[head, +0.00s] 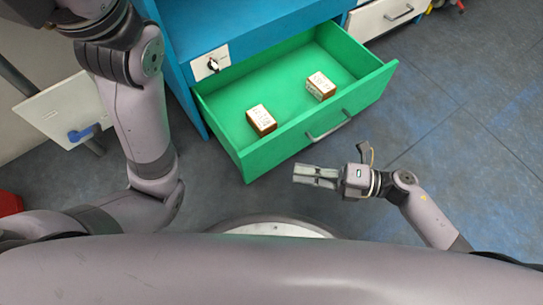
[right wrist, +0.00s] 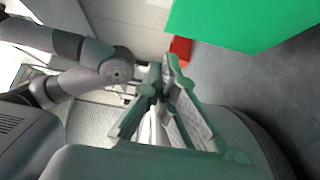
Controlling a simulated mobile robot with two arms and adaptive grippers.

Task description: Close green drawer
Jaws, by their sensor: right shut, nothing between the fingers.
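The green drawer (head: 285,125) is pulled out of the blue cabinet (head: 235,25). A grey bar handle (head: 328,126) is on its front. Two small brown-and-white boxes lie inside, one at the left (head: 261,120) and one at the right (head: 320,86). My right gripper (head: 299,175) is shut and empty, in front of the drawer front and below its handle in the picture, apart from it. In the right wrist view its fingers (right wrist: 160,85) come together, and a green panel (right wrist: 240,22) shows at the top. My left arm comes in at the left; its gripper is out of view.
A key lock plate (head: 211,63) is on the cabinet beside the drawer. A white drawer (head: 388,15) with a handle is at the top right. A white panel with a blue handle (head: 82,133) is at the left. The grey floor at the right is clear.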

